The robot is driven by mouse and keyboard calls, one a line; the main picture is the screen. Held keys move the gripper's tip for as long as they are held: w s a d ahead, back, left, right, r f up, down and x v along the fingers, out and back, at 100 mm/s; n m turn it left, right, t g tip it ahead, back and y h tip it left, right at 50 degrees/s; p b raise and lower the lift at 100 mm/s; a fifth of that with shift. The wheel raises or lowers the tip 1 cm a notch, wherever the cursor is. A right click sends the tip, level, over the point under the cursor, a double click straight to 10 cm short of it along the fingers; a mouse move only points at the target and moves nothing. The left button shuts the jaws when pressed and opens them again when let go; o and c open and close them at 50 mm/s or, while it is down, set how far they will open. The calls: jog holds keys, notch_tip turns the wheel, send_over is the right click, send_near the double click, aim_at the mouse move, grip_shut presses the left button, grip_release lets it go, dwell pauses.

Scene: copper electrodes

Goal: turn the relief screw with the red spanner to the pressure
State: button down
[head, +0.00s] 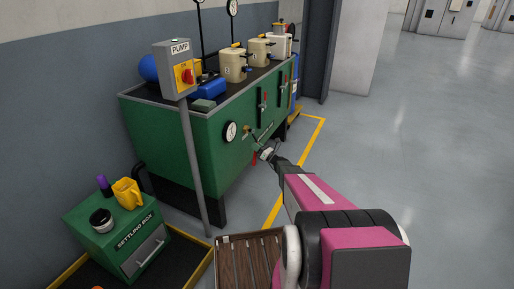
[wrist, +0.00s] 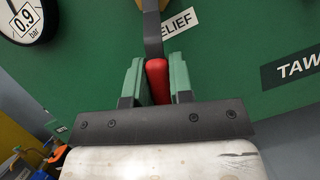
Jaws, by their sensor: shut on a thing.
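My gripper (wrist: 157,85) is shut on the red handle of the spanner (wrist: 157,72), between its green fingers. The spanner's dark shank runs up from the handle in the wrist view to a brass-coloured part at the top edge, beside the label ending "ELIEF". The spanner's head and the relief screw are cut off there, so I cannot tell how they fit. In the head view my gripper (head: 266,153) is at the front of the green tank (head: 185,150).
A grey PUMP post (head: 192,165) with a red switch (head: 185,74) stands left of my arm. A green settling box (head: 125,235) with a yellow jug (head: 127,193) is at lower left. Open grey floor lies to the right, beyond a yellow line.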

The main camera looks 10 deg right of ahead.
jog(key=shift+w+a, duration=0.45)
jog(key=shift+a, duration=0.15)
jog(key=s+a+r+m+h, duration=0.3)
jog(key=r+m+h, duration=0.4)
jog(key=m, duration=0.9)
jog(key=shift+s+a+m, duration=0.15)
jog(key=shift+s+m, duration=0.15)
jog(key=shift+s, duration=0.45)
jog(key=shift+f, duration=0.1)
